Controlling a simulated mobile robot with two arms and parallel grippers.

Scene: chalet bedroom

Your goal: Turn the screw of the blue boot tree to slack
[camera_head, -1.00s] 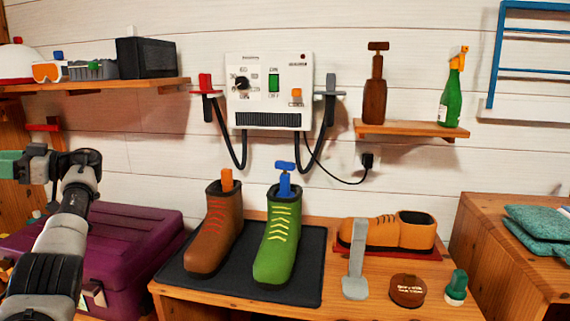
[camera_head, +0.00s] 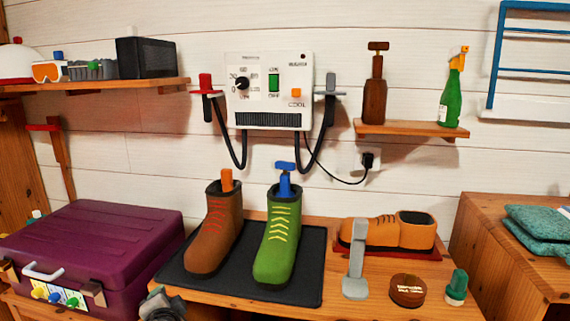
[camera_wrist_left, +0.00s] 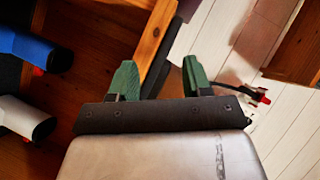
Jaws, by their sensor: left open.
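The blue boot tree (camera_head: 285,182) stands upright in the green boot (camera_head: 278,240), its blue screw handle (camera_head: 285,166) on top above the boot's opening. The boot's shaft hides its lower part. My left gripper shows in the left wrist view, its two green fingers (camera_wrist_left: 158,78) spread apart with nothing between them. In the head view only a grey and black piece of my left arm shows at the bottom edge, left of and below the boots; its fingers are not visible there. I cannot make out the blue boot tree in the left wrist view.
The green boot and a brown boot (camera_head: 215,235) with an orange tree (camera_head: 227,180) stand on a dark mat (camera_head: 305,285). A wall dryer (camera_head: 268,90) with hanging hoses is above. A purple case (camera_head: 95,245) lies left. A tan shoe (camera_head: 388,232), grey tool, brown tin and green-capped bottle stand right.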

